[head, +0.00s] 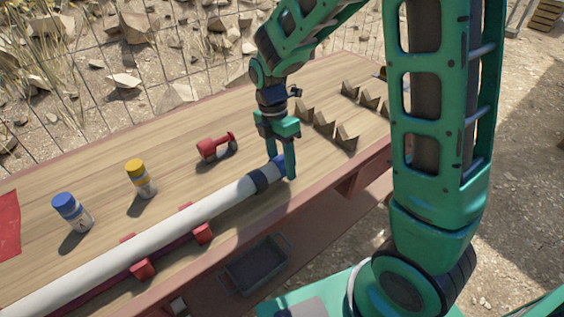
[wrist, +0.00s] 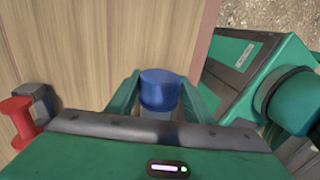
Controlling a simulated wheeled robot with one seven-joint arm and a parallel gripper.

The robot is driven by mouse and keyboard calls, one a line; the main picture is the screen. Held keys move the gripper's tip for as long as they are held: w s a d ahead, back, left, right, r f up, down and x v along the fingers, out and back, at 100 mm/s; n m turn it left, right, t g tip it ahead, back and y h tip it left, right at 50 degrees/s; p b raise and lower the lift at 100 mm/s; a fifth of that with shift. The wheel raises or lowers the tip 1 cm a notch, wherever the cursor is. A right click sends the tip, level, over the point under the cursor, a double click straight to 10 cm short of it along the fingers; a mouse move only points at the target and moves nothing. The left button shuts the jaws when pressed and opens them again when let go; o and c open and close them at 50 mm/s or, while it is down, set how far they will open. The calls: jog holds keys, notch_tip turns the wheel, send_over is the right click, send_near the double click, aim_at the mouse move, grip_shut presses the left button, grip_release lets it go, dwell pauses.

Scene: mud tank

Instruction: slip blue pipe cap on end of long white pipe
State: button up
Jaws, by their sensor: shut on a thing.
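The long white pipe (head: 150,240) lies along the front of the wooden table, with a dark band (head: 259,181) near its right end. The blue pipe cap (head: 279,166) is at that right end, in line with the pipe. My gripper (head: 282,171) points down there and is shut on the cap. In the wrist view the blue cap (wrist: 160,88) sits between the two green fingers, with a greyish part just below it. The join between cap and pipe is partly hidden by my fingers, so how far the cap sits over the end cannot be told.
Red supports (head: 203,233) hold the pipe. Several brown angled blocks (head: 324,123) are at the right. A grey tray (head: 256,265) is below the table edge.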

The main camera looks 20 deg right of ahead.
jog(key=shift+s+a, duration=0.2)
jog(key=shift+a, duration=0.45)
jog(key=shift+s+a, duration=0.2)
jog(key=shift+a, duration=0.4)
jog(key=o, duration=0.9)
jog(key=v, duration=1)
jog(key=shift+w+d+r, duration=0.1)
jog(key=shift+r, duration=0.3)
jog(key=s+d+r+m+t, duration=0.1)
jog(key=s+d+m, duration=0.7)
jog(key=d+m, duration=0.2)
jog(key=s+d+r+m+t, duration=0.1)
jog(key=s+d+r+m, duration=0.1)
jog(key=s+d+m, duration=0.75)
jog(key=s+m, duration=0.1)
jog(key=m, duration=0.1)
jog(key=s+d+f+m, duration=0.1)
jog(key=s+d+m, duration=0.1)
jog(key=s+m, duration=0.1)
jog(key=s+d+f+m+y, duration=0.1)
jog(key=s+m, duration=0.1)
jog(key=m, duration=0.1)
jog(key=shift+s+d+f+m, duration=0.15)
jog(key=shift+d+m, duration=0.1)
jog(key=shift+d, duration=0.05)
